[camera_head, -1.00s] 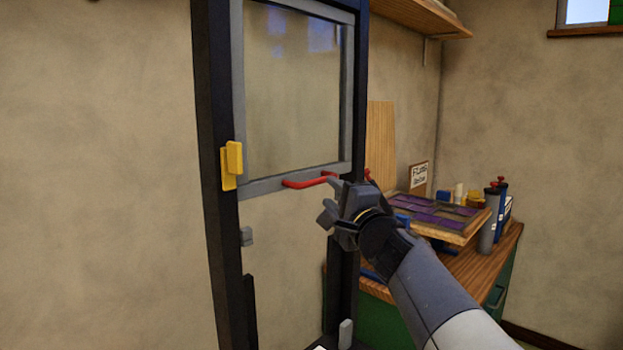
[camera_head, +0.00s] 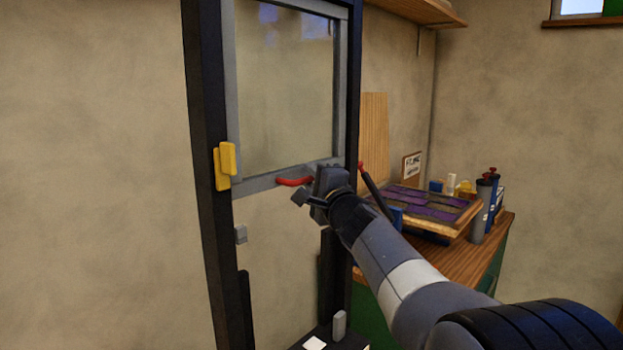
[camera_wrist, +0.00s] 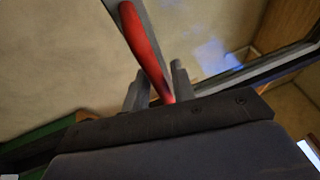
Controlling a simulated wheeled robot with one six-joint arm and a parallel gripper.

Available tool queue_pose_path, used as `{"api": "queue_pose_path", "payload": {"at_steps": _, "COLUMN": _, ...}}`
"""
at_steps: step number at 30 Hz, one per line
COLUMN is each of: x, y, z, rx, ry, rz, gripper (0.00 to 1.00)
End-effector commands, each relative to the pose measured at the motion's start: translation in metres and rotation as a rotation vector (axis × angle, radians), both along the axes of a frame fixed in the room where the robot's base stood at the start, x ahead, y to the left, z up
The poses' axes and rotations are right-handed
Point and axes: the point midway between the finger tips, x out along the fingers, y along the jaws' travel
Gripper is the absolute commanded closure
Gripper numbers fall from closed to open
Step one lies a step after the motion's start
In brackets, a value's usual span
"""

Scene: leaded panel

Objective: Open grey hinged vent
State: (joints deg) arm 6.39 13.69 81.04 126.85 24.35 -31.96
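The grey hinged vent (camera_head: 339,90) is a grey-framed glass pane in a dark upright frame, and it looks closed. Its red handle (camera_head: 293,182) sticks out from the bottom rail; in the wrist view the red handle (camera_wrist: 143,45) runs down between my two fingers. My gripper (camera_head: 312,195) is at the right part of the handle and covers it in the head view. The fingers of my gripper (camera_wrist: 160,88) stand apart on either side of the handle, with a small gap visible on the right. A yellow latch (camera_head: 228,160) sits on the left post beside the vent.
A wooden bench (camera_head: 455,262) with a panel of purple pieces (camera_head: 425,203) and bottles (camera_head: 483,205) stands at the right. A dark rod with a red end (camera_head: 375,190) is just right of my gripper. Bare wall fills the left.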

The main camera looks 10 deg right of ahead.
Motion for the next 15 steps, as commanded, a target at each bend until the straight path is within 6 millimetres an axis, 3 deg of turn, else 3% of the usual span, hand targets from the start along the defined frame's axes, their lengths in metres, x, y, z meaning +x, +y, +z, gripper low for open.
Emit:
{"api": "queue_pose_path", "payload": {"at_steps": 9, "x": -0.0002, "y": -0.0001, "z": 0.0, "rx": 0.0, "ry": 0.0, "rz": 0.0, "gripper": 1.0}}
{"api": "queue_pose_path", "payload": {"at_steps": 15, "x": -0.0002, "y": -0.0001, "z": -0.0001, "rx": 0.0, "ry": 0.0, "rz": 0.0, "gripper": 1.0}}
